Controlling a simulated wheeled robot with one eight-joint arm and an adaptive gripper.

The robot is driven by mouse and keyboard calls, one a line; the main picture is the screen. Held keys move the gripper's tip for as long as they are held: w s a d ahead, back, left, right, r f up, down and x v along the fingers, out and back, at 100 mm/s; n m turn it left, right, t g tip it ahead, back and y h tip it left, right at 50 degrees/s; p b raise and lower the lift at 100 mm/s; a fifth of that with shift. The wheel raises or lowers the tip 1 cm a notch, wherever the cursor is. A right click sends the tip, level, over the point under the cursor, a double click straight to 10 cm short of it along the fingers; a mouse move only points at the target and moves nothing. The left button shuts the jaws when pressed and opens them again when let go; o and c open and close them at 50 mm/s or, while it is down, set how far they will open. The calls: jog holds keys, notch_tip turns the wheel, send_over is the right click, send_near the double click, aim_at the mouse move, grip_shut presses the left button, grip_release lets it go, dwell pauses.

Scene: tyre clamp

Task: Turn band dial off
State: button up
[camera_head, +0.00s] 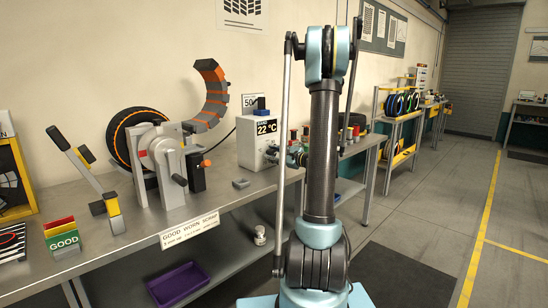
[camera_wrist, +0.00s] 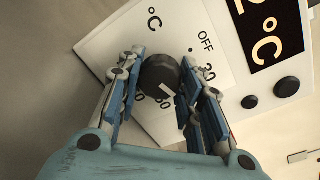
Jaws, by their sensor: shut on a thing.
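The band dial (camera_wrist: 158,76) is a round black knob with a short white mark, on a white panel (camera_wrist: 103,42) in the wrist view. The mark lies on its lower right part, turned away from the OFF print (camera_wrist: 205,42). Beside the dial are numbers, partly covered by my fingers. My gripper (camera_wrist: 163,80) is shut on the dial, one finger on each side. In the head view the white control box (camera_head: 251,150) shows 22 °C, and my gripper (camera_head: 290,154) is at its right side; the dial cannot be made out there.
Two black buttons (camera_wrist: 268,94) and a lit display (camera_wrist: 268,28) are to the right of the dial. On the bench (camera_head: 225,195), a tyre (camera_head: 118,138) with a clamp stand (camera_head: 160,160) and an orange-grey curved band (camera_head: 212,95) stand left of the box.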

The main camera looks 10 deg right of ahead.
jog(key=n+h, duration=0.1)
jog(key=n, duration=0.5)
jog(key=shift+n, duration=0.4)
jog(key=n, duration=0.3)
jog(key=shift+n+t, duration=0.3)
jog(key=shift+n, duration=1.4)
jog(key=shift+h, duration=0.3)
jog(key=o, duration=1.1)
jog(key=shift+c, duration=0.2)
